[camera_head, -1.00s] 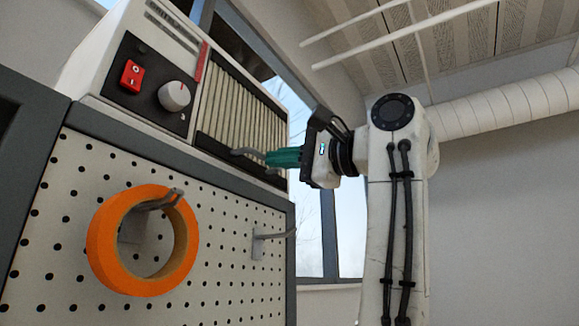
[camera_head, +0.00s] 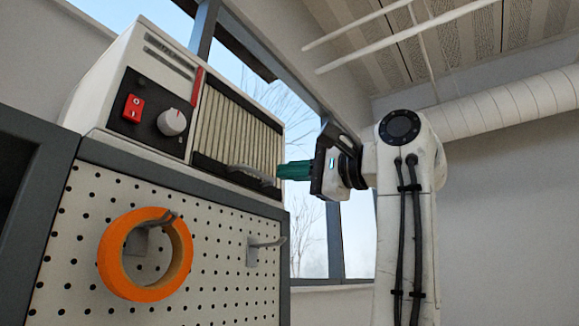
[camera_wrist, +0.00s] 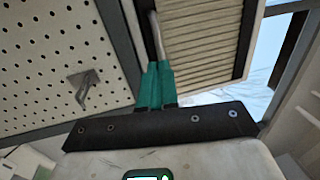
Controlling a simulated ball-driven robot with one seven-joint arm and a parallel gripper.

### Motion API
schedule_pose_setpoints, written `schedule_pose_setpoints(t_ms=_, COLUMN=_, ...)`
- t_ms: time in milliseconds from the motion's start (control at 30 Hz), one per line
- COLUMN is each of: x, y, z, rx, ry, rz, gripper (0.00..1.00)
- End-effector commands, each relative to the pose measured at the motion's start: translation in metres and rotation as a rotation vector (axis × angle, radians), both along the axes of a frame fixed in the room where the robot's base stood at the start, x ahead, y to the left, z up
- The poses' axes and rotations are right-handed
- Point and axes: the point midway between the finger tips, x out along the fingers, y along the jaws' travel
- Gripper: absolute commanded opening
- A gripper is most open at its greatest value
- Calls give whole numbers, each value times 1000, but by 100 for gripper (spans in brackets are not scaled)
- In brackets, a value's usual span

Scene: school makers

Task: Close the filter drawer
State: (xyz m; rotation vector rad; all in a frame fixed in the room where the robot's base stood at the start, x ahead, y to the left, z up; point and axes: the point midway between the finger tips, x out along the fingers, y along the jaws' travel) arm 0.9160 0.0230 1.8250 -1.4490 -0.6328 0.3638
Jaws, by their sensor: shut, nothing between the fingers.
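The filter drawer (camera_head: 235,125) has a pale pleated front in a dark frame, set in the white box with the control panel. Its grey bar handle (camera_head: 250,172) runs along the lower edge. In the wrist view the pleats (camera_wrist: 200,45) fill the upper middle, and the handle (camera_wrist: 157,38) rises just beyond my fingertips. My gripper (camera_head: 281,171) has green fingers, shut and empty, at the right end of the handle. The fingers also show in the wrist view (camera_wrist: 154,68). I cannot tell whether they touch the handle, or how far the drawer stands out.
The box (camera_head: 140,80) carries a red switch (camera_head: 133,107) and a round knob (camera_head: 172,122). Below it is a white pegboard (camera_head: 215,250) with an orange tape ring (camera_head: 112,262) on a hook and an empty hook (camera_head: 262,245). A window (camera_head: 308,235) lies behind; the right side is open.

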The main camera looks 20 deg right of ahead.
Motion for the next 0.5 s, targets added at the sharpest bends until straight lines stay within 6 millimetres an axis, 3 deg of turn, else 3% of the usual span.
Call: schedule_pose_setpoints(t_ms=500, x=-58, y=-44, z=-15, rx=2, ry=-7, rz=-3, gripper=0)
